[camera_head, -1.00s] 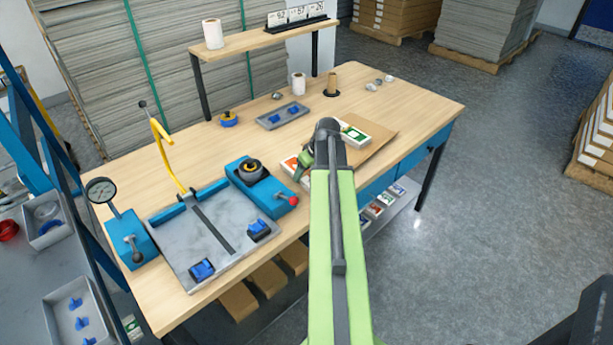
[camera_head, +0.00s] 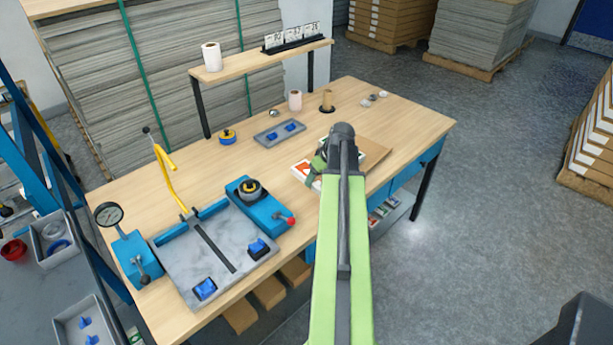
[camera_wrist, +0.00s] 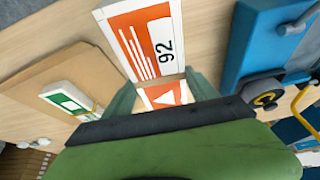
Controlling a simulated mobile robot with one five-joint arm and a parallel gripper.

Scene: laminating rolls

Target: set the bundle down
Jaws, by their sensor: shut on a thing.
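My gripper (camera_head: 318,166) is shut on an orange-and-white bundle (camera_head: 303,169), over the right part of the wooden bench. In the wrist view the bundle (camera_wrist: 145,38) shows a label with "92" and lies between the two fingers (camera_wrist: 162,90). Its near end is partly hidden by the gripper body. I cannot tell whether the bundle touches the bench top or hangs just above it. A green-and-white bundle (camera_wrist: 68,100) lies on a brown sheet (camera_wrist: 45,88) to the left of the gripper in the wrist view. In the head view my arm mostly hides that green bundle.
The brown sheet also shows right of my arm (camera_head: 376,154). A blue device with a black-and-yellow knob (camera_head: 258,198) stands left of the gripper. A grey tray (camera_head: 279,132) and a brown roll (camera_head: 327,101) stand behind. The bench's right end is mostly clear.

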